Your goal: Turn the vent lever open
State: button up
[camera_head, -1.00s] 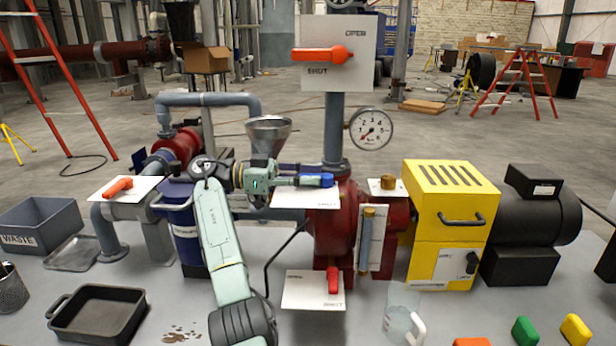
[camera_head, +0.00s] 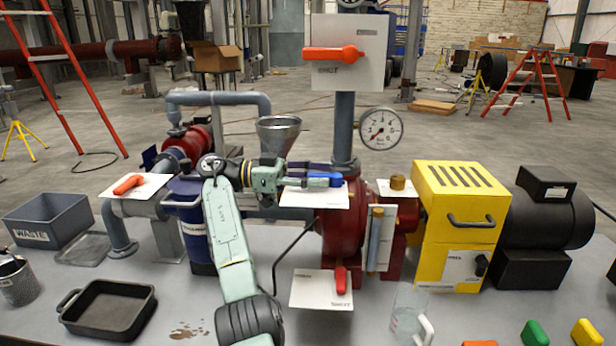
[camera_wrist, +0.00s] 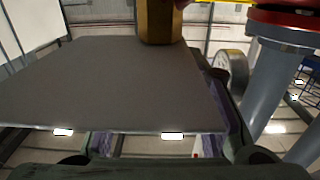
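A blue lever (camera_head: 325,180) sits over a small white labelled plate (camera_head: 318,198) on the red pump body; I take it for the vent lever, but the label is too small to read. My gripper (camera_head: 305,176) is just left of the lever in the head view and points right at it. Whether a finger touches the lever is hidden.
Red levers are on the tall panel (camera_head: 335,54), the left plate (camera_head: 128,184) and the lower plate (camera_head: 341,280). A funnel (camera_head: 278,133), grey pipe (camera_head: 344,125) and gauge (camera_head: 380,129) stand close by. A brass cap (camera_head: 397,182) is to the right.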

jog(key=a, duration=0.5)
jog(key=shift+a, duration=1.1)
